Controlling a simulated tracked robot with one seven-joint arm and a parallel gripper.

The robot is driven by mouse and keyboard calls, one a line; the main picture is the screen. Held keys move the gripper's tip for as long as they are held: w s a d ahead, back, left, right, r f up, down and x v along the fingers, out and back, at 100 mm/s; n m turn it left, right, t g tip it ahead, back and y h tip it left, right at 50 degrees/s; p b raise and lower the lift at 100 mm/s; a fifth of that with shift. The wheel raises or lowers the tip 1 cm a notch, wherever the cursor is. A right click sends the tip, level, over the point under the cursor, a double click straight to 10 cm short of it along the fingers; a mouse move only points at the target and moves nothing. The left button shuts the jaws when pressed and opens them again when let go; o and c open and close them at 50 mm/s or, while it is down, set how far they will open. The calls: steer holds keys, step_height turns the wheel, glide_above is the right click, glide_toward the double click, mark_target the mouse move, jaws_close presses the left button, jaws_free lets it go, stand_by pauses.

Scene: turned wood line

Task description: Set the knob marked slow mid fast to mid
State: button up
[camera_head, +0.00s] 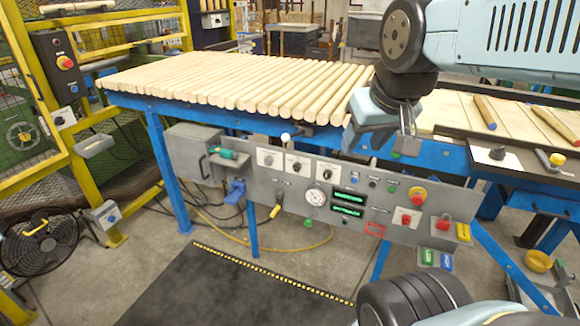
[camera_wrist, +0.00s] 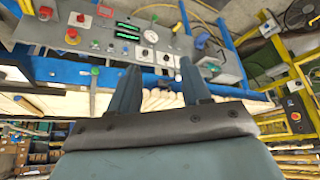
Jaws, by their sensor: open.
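The grey control panel (camera_head: 250,192) hangs along the front of the blue table. My gripper (camera_head: 382,132) is above and right of these knobs, apart from the panel. In the wrist view its two fingers (camera_wrist: 158,88) are spread with nothing held, and a plate with a knob (camera_wrist: 165,59) shows beyond them.
Wooden rods (camera_head: 240,85) cover the table top. The panel also bears a round gauge (camera_head: 316,197), green displays (camera_head: 348,204), a red button (camera_head: 418,194) and a yellow-handled lever (camera_head: 276,211). A white-topped ball knob (camera_head: 285,138) rises at the panel's top edge. A dark mat (camera_head: 230,290) lies before it.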

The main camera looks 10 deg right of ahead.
steer(key=shift+o, duration=0.8)
steer(key=shift+w+a, duration=0.1)
steer(key=shift+w, duration=0.15)
steer(key=shift+o, duration=0.4)
steer(key=w+a+f+t+y, duration=0.1)
steer(key=w+a, duration=0.2)
steer(key=w, duration=0.7)
steer(key=w+a+f+m+t, duration=0.1)
steer(key=w+a, duration=0.3)
steer(key=w, duration=0.7)
steer(key=shift+f+t+y, duration=0.35)
steer(key=shift+t+y, duration=0.05)
steer(key=shift+t, duration=0.3)
steer(key=w+a+f+m+t+h, duration=0.3)
steer(key=w+f+m+t+h, duration=0.15)
steer(key=w+f, duration=1.3)
steer(key=m+h, duration=0.3)
steer(key=h, duration=0.2)
glide_toward(296, 168)
steer(key=a+r, duration=0.3)
steer(key=a, duration=0.1)
steer(key=s+f+t+h, duration=0.1)
steer(key=s+f+h, duration=0.2)
steer(key=f, duration=0.3)
steer(key=x, duration=1.3)
steer(key=shift+d, duration=0.15)
steer(key=shift+w+n, duration=0.1)
steer(key=shift+n, duration=0.15)
